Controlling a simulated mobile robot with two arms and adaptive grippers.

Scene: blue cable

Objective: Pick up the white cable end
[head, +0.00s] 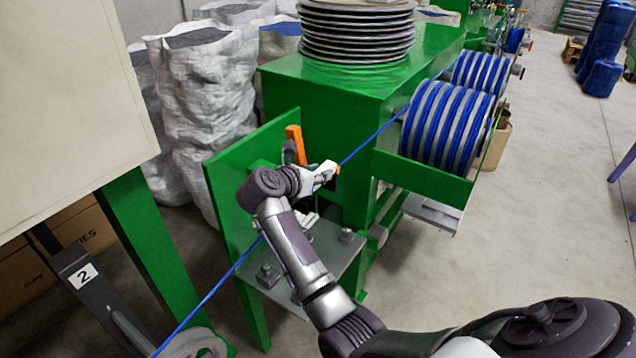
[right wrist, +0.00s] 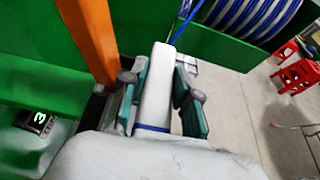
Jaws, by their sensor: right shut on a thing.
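The white cable end (right wrist: 157,85) is a pale bar between the teal finger pads of my right gripper (right wrist: 160,104) in the right wrist view. The gripper is shut on it. In the head view my right gripper (head: 322,178) is at the green machine's front plate, beside an orange upright piece (head: 296,143). The blue cable (head: 375,133) runs from near the gripper up right towards the spools. Another blue stretch (head: 205,300) runs down left, and my arm hides part of the line. My left gripper is not in view.
Blue-wound spools (head: 440,128) sit on the green machine (head: 350,84) at right. A stack of grey discs (head: 357,38) stands on top. White sacks (head: 208,105) stand behind at left. A metal bracket plate (head: 327,252) lies below my gripper.

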